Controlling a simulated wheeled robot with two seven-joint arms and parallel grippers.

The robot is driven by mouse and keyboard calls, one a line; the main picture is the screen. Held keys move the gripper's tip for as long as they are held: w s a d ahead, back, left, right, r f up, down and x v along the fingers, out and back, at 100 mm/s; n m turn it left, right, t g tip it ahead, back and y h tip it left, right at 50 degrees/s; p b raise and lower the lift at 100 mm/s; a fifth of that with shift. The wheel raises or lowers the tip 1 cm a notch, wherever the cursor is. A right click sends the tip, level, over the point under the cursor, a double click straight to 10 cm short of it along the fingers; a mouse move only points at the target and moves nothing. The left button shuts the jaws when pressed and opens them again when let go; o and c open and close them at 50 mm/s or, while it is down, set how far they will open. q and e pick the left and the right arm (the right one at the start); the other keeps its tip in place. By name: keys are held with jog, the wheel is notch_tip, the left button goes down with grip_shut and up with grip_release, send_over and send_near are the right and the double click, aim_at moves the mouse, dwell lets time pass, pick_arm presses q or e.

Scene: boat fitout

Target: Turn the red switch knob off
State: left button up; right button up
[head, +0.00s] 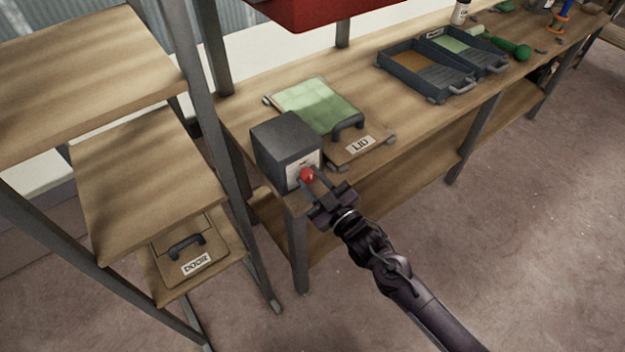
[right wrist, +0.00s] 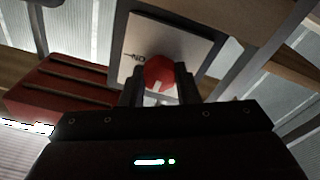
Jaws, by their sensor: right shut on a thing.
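The red switch knob (head: 307,174) sits on the light front plate of a dark grey switch box (head: 283,140), at the near left corner of the bench. My right gripper (head: 314,183) reaches it from the lower right and is shut on the knob. In the right wrist view the red knob (right wrist: 160,72) lies between the two fingers (right wrist: 159,88), and a white mark shows on its face. The plate (right wrist: 150,48) carries the letters "ON" to the left of the knob. My left gripper is not in view.
A board marked LID (head: 360,146) with a handle and a green sheet (head: 312,104) lie right of the box. Two dark trays (head: 428,84) stand farther along the bench. A metal-framed shelf (head: 140,180) with a board marked DOOR (head: 197,263) stands at left. Floor at right is clear.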

jog(key=o, duration=1)
jog(key=shift+c, duration=0.2)
jog(key=shift+s, duration=0.15)
jog(key=shift+s+d+f, duration=0.15)
jog(key=shift+s+d, duration=0.1)
jog(key=b+v, duration=0.1)
jog(key=v, duration=0.5)
jog(key=shift+s+d, duration=0.3)
jog(key=shift+s, duration=0.05)
